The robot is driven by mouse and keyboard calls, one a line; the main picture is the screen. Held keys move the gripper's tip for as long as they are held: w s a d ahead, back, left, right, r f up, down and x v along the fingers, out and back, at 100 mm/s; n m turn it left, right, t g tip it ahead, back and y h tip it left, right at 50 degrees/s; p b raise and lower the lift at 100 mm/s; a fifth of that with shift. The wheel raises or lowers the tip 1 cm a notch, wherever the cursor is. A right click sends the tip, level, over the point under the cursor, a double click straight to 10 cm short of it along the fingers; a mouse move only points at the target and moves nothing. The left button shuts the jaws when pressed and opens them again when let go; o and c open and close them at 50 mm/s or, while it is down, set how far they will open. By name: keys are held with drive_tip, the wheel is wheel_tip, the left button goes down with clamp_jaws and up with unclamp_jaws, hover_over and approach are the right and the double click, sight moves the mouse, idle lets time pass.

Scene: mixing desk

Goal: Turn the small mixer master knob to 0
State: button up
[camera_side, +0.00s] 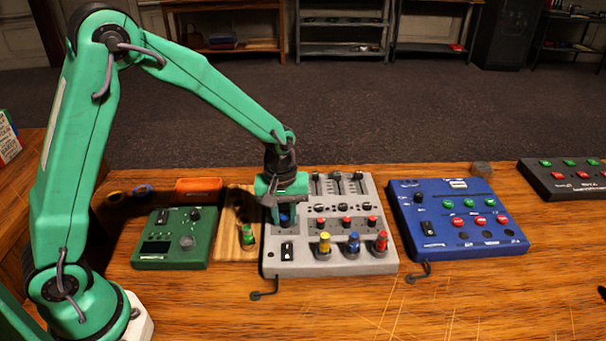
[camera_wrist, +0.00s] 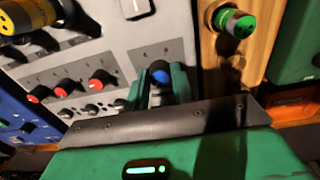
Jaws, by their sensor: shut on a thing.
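The grey mixer panel (camera_side: 333,262) lies on the wooden desk in the side view, with sliders, small black knobs, red-capped knobs and larger yellow, blue and red knobs. My gripper (camera_side: 281,212) reaches down over its left part. The gripper is shut on a small blue-capped knob (camera_side: 286,216). In the wrist view this blue-capped knob (camera_wrist: 160,76) sits between my two green fingers (camera_wrist: 158,88). The fingers hide the knob's sides, and I cannot read its pointer or scale. No label marks it legibly as the master knob.
A green-capped knob (camera_side: 248,236) on a wooden board and a green box (camera_side: 176,250) stand left. A blue panel (camera_side: 462,246) stands right. The front of the desk is mostly clear.

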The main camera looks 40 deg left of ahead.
sight(283, 218)
drive_tip(key=shift+a+n, duration=0.15)
drive_tip(key=shift+n, duration=1.05)
drive_tip(key=o, duration=1)
drive_tip(key=shift+r, duration=0.15)
wheel_tip(283, 218, up, 7)
drive_tip(key=shift+s+r, duration=0.15)
drive_tip(key=shift+r, duration=0.15)
